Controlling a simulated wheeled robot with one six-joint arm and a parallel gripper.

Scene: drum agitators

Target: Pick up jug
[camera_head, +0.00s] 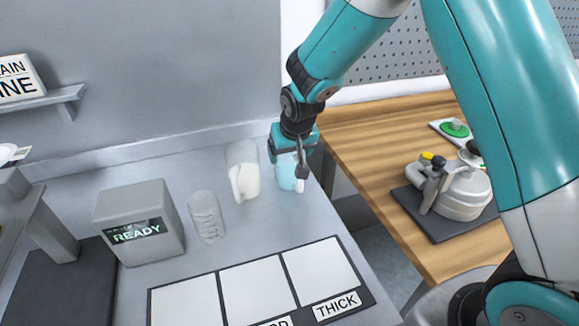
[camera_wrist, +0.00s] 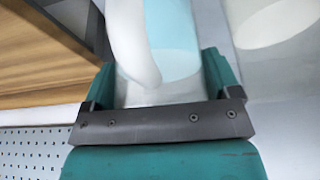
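A translucent jug with light blue contents (camera_head: 289,176) stands on the grey bench near its right edge. In the wrist view it fills the space in front of my gripper, with its pale handle (camera_wrist: 135,45) toward the camera. My gripper (camera_head: 295,145) is right over the jug's top. In the wrist view its teal fingers (camera_wrist: 158,80) are wide apart, one on each side of the jug. Whether they touch it is hard to tell. A second jug with white contents (camera_head: 246,182) stands to the left, and partly shows in the wrist view (camera_wrist: 270,22).
A clear ribbed cup (camera_head: 206,217) and a grey READY box (camera_head: 140,218) stand to the left. A mat with white squares (camera_head: 255,288) lies in front. A wooden table (camera_head: 375,150) with a metal vessel (camera_head: 462,190) is at the right, beyond a gap.

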